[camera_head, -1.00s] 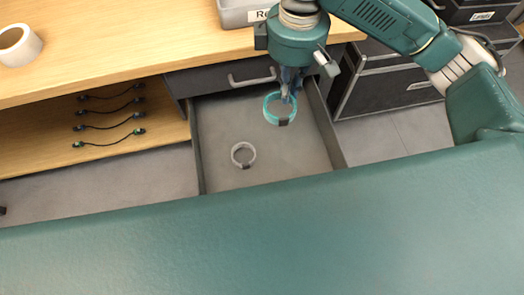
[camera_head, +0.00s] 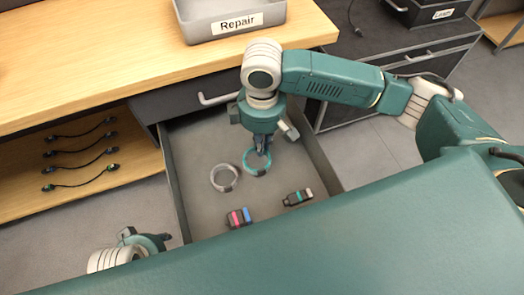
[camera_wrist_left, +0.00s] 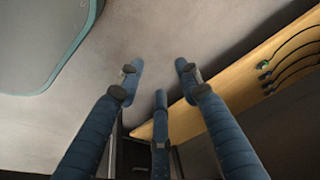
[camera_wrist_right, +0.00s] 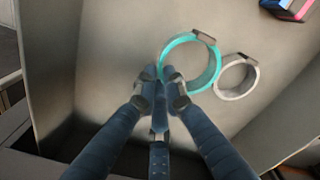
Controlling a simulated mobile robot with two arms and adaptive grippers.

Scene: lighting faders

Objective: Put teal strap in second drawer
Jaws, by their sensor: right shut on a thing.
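The teal strap (camera_head: 257,162) is a ring with a dark buckle, inside the open drawer (camera_head: 197,130). My right gripper (camera_head: 263,148) is shut on the strap's rim. In the right wrist view the fingers (camera_wrist_right: 160,80) pinch the near left edge of the teal strap (camera_wrist_right: 190,38). I cannot tell whether the strap touches the drawer floor. My left gripper (camera_wrist_left: 160,75) is open and empty over the grey floor, away from the drawer; only part of the left arm shows in the head view.
In the drawer lie a grey strap (camera_head: 224,178) close beside the teal one, a pink and blue item (camera_head: 238,217) and a dark item with a teal band (camera_head: 298,198). A grey "Repair" bin (camera_head: 229,26) stands on the desk. Several cables (camera_head: 80,153) lie on the shelf at left.

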